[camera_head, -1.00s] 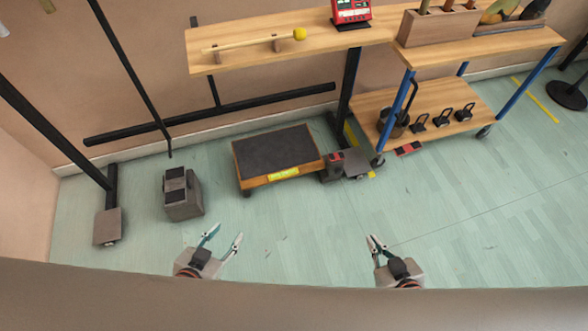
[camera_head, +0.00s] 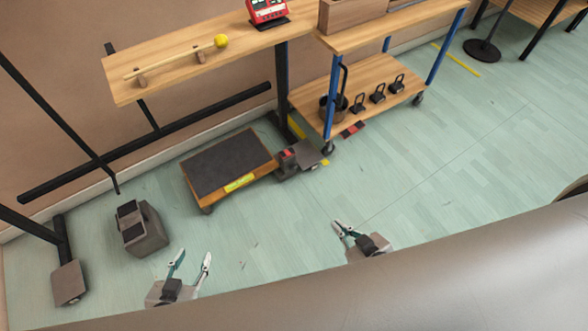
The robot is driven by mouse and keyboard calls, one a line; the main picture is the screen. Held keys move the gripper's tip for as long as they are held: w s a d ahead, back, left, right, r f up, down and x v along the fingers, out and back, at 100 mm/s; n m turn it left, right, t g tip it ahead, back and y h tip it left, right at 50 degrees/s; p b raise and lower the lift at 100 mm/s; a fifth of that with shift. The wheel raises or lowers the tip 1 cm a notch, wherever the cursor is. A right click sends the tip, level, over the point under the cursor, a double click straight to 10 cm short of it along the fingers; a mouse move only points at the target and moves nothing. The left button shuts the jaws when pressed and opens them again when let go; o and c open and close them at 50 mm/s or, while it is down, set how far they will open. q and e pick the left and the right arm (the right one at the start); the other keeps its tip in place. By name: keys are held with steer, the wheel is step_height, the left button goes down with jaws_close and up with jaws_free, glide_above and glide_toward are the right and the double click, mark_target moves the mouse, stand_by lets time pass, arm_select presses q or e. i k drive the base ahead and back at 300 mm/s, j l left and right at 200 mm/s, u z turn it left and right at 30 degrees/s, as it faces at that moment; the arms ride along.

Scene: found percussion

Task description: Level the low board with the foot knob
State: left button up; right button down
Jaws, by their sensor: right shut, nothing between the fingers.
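The low board (camera_head: 222,162) has a dark top, wooden edges and a yellow-green label on its front edge. It stands on the floor left of centre, with a dark foot showing under its front left corner. I cannot pick out the foot knob clearly at this size. My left gripper (camera_head: 191,263) is open and empty, in front of the board and apart from it. My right gripper (camera_head: 339,227) is shut and empty, to the right and in front of the board, above bare floor.
A grey box (camera_head: 143,232) stands left of the board. A grey block with red (camera_head: 298,157) sits at the board's right end. A blue-legged cart (camera_head: 372,95) and a wooden shelf (camera_head: 170,68) with a yellow-headed mallet (camera_head: 221,41) stand behind. Floor (camera_head: 440,150) at right is clear.

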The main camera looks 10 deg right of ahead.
mark_target(292, 167)
steer(key=u, duration=0.6)
steer(key=l+u, duration=0.85)
steer(key=l, duration=0.4)
steer(key=k+l+u, duration=0.15)
steer(key=l, duration=0.2)
steer(key=k+l, duration=0.1)
steer(key=l, duration=0.3)
steer(key=l+u, duration=0.1)
steer(key=l, duration=0.25)
steer(key=k, duration=0.05)
